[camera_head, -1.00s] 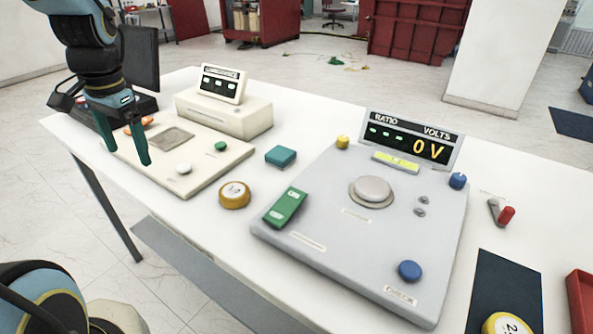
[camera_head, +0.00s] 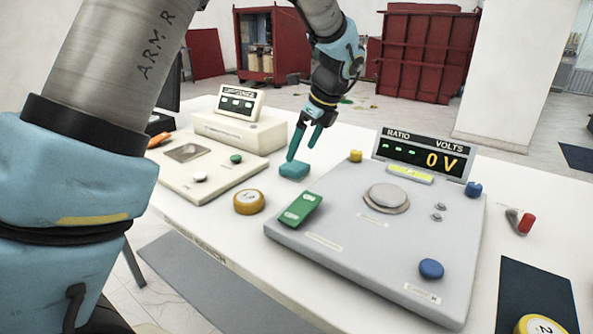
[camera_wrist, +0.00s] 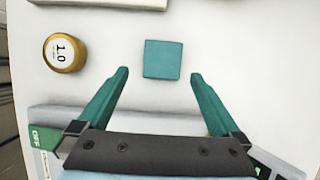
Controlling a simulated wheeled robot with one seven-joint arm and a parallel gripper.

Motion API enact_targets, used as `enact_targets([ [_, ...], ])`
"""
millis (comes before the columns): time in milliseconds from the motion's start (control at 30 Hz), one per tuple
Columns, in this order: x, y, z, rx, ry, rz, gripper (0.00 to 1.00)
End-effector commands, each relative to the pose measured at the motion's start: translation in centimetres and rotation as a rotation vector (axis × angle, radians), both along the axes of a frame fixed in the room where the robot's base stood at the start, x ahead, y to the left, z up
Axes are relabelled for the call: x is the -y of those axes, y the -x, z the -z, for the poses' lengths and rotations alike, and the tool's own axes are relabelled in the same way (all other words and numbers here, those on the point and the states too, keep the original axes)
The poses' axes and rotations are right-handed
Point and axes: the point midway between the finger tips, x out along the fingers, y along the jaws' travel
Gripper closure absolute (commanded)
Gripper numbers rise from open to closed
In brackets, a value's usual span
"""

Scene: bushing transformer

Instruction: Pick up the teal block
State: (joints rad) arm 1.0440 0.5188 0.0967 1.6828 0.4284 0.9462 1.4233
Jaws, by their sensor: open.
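The teal block (camera_head: 294,170) lies on the white table between the cream device on the left and the grey ratio panel on the right. In the wrist view the teal block (camera_wrist: 163,59) sits just beyond the fingertips, roughly centred between them. My gripper (camera_head: 303,146) is above the block with its fingers pointing down, and nothing is between them. In the wrist view my gripper (camera_wrist: 159,76) shows its two teal fingers spread wider than the block. How high the fingertips are above the table is hard to tell.
The grey ratio panel (camera_head: 340,236) with a green switch (camera_head: 300,209) stands close on the right of the block. A yellow 1.0 weight (camera_head: 249,202) lies left and nearer. The cream device (camera_head: 190,178) is farther left. Bare white table surrounds the block.

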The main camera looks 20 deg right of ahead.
Motion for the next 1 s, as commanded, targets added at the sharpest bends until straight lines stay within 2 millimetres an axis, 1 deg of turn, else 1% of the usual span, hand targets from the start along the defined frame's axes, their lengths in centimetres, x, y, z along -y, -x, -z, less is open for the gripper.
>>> enact_targets([
  [167, -0.2, -0.4, 1.0, -0.001, -0.001, -0.002, 0.0],
  [267, -0.3, -1.0, 2.1, -0.002, -0.003, -0.002, 0.0],
  [400, -0.5, -1.8, 4.1, -0.001, -0.002, -0.003, 0.0],
  [500, -0.7, -2.1, 5.1, 0.0, -0.001, -0.004, 0.0],
  [600, -0.8, -2.3, 5.4, 0.001, 0.002, -0.002, 0.0],
  [767, -0.8, -2.3, 5.4, 0.001, 0.002, -0.002, 0.0],
  [867, -0.8, -2.3, 5.4, 0.001, 0.002, -0.002, 0.09],
  [1000, -0.8, -2.3, 5.4, 0.001, 0.002, -0.002, 0.25],
])
